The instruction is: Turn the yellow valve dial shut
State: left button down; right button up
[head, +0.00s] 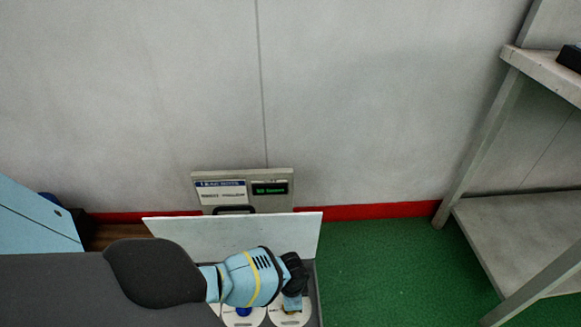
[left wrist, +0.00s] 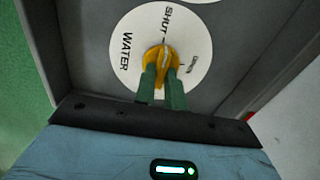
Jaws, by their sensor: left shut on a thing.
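The yellow valve dial (left wrist: 161,57) sits at the centre of a white round plate (left wrist: 125,38) marked WATER, SHUT and OPEN. Its raised ridge points roughly toward the mark under SHUT; the exact angle is hard to tell. My left gripper (left wrist: 163,78) is shut on the dial, with one green finger on each side. In the head view my left gripper (head: 293,302) reaches down over the right-hand white plate and mostly hides the dial. My right gripper is not in view.
A blue knob (head: 243,311) on another white plate is left of my gripper. A raised white panel (head: 235,237) stands behind, below a wall box with a green display (head: 270,189). A grey shelf unit (head: 500,220) stands at right; green floor between is clear.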

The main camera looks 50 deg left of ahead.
pick_arm(q)
jog(key=shift+s+n, duration=0.1)
jog(key=shift+n, duration=0.5)
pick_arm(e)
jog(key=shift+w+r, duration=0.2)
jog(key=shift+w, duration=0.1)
pick_arm(q)
jog(key=shift+n, duration=0.3)
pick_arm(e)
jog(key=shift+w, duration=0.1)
pick_arm(q)
jog(key=c, duration=1.5)
grip_release()
jog(key=shift+o, duration=0.2)
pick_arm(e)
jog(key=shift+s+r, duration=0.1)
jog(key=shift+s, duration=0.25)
